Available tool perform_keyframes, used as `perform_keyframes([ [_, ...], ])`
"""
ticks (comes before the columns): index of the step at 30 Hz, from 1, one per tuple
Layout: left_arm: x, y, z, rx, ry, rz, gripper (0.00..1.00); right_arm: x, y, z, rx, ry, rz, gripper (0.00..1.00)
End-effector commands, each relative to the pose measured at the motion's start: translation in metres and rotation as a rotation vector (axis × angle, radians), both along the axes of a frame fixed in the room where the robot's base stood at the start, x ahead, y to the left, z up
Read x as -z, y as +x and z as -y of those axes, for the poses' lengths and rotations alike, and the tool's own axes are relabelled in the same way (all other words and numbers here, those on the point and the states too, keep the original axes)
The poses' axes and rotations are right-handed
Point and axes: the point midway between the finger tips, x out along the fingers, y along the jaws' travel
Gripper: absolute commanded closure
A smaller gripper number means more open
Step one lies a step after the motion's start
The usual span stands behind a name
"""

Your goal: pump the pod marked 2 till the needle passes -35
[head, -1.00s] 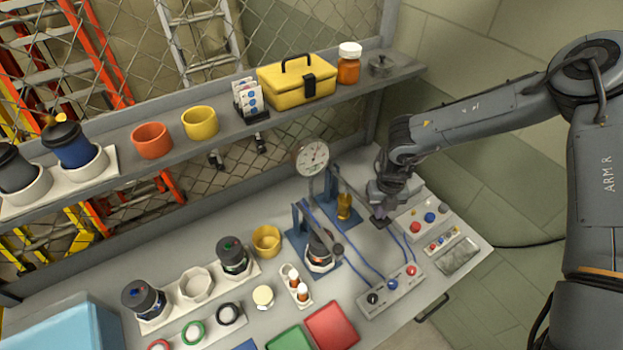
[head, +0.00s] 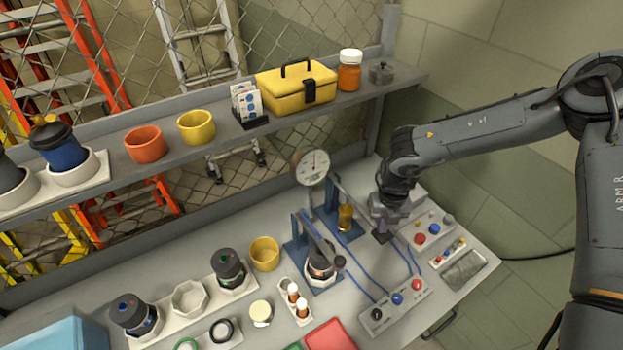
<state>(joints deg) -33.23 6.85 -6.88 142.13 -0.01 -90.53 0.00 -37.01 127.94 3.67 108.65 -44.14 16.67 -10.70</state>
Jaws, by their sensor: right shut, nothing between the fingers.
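A round dial gauge (head: 311,166) stands on a post at the back of the bench; its needle shows, but the scale is too small to read. Below it a dark-topped pod (head: 320,262) sits in a blue stand, behind a lever with a dark knob (head: 340,261). A second blue stand holds a brass-coloured piece (head: 345,217). A second grey lever (head: 352,201) slopes from there toward my right gripper (head: 383,237), which is shut and empty. The gripper hides that lever's end; I cannot tell if they touch. No number 2 is legible. My left gripper is out of view.
Other dark pods (head: 229,268) (head: 134,315) stand in a white rack at left. A switch box (head: 397,302) with blue hoses lies in front. A button panel (head: 432,233) is right of the gripper. The shelf (head: 220,137) with a yellow toolbox (head: 297,87) runs behind.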

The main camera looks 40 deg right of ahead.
Motion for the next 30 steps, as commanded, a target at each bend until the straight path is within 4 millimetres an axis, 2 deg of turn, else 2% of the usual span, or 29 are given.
perform_keyframes([
  [1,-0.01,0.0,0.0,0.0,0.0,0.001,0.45,-0.014,0.001,0.0,0.0,0.0,0.002,1.0],
  [3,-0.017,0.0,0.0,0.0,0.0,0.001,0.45,-0.025,0.001,0.0,0.0,-0.001,0.003,1.0],
  [15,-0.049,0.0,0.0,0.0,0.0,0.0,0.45,-0.082,0.0,0.0,0.0,-0.001,0.001,1.0],
  [20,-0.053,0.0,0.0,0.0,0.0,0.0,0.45,-0.089,0.0,0.0,0.0,-0.001,0.001,1.0],
  [30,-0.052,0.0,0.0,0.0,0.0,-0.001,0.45,-0.089,0.0,0.0,0.0,-0.001,0.001,1.0],
])
